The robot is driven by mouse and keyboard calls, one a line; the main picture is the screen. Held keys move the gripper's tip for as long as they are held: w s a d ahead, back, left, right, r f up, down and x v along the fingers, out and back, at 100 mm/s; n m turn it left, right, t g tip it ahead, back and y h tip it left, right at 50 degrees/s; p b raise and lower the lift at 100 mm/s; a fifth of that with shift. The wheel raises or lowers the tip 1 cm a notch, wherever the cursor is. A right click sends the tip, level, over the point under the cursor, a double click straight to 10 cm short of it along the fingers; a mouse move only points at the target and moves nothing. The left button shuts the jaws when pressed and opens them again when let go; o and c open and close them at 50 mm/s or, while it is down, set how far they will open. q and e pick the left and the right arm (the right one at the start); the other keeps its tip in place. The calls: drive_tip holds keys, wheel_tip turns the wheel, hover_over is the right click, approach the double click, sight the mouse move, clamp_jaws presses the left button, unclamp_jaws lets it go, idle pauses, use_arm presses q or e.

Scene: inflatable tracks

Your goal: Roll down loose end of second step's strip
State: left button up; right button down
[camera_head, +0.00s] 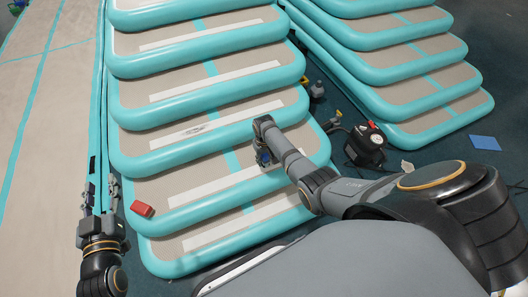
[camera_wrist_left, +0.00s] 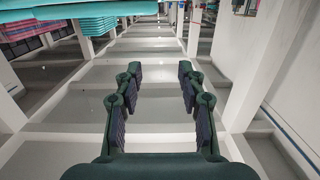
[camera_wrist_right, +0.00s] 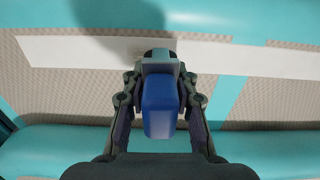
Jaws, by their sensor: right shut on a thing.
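The second step's white strip (camera_head: 205,187) lies along the second teal-edged step from the bottom. In the right wrist view the strip (camera_wrist_right: 75,52) runs across the picture; its left end is visible, and I cannot tell whether it is raised. My right gripper (camera_head: 265,156) is above the strip's right part. It is shut on a roller with a blue handle (camera_wrist_right: 160,105). The roller head is over the strip, partly hidden by its frame; contact is unclear. My left gripper (camera_head: 102,182) is beside the steps' left edge. The left wrist view shows it open and empty (camera_wrist_left: 157,85).
A red block (camera_head: 142,209) lies at the left of the second step. A black machine (camera_head: 366,145) stands on the floor right of the steps, with a blue sheet (camera_head: 485,143) farther right. Another inflatable staircase (camera_head: 400,75) rises at the upper right.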

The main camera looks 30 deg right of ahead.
sight(264, 158)
drive_tip(key=shift+r, duration=0.25)
drive_tip(key=shift+r+p, duration=0.35)
drive_tip(key=shift+p, duration=0.25)
use_arm(q)
drive_tip(key=s+f+g, duration=0.4)
drive_tip(key=f, duration=0.4)
drive_tip(key=s+f+g, duration=0.4)
drive_tip(key=s+f, duration=0.1)
drive_tip(key=f, duration=0.3)
use_arm(e)
drive_tip(key=shift+r+p, duration=0.35)
drive_tip(key=shift+p, duration=0.1)
drive_tip(key=shift+r+p, duration=0.25)
drive_tip(key=shift+p, duration=0.05)
drive_tip(key=shift+r+p, duration=0.25)
drive_tip(key=shift+p, duration=0.05)
wheel_tip(264, 158, up, 2)
drive_tip(key=shift+r+p, duration=0.1)
drive_tip(key=shift+p, duration=1.15)
drive_tip(key=shift+r+p, duration=0.15)
drive_tip(key=shift+p, duration=0.15)
use_arm(q)
drive_tip(key=s+f+g, duration=0.1)
drive_tip(key=s+g, duration=0.5)
drive_tip(key=s, duration=0.1)
drive_tip(key=shift+s+f, duration=0.15)
drive_tip(key=shift+s, duration=0.25)
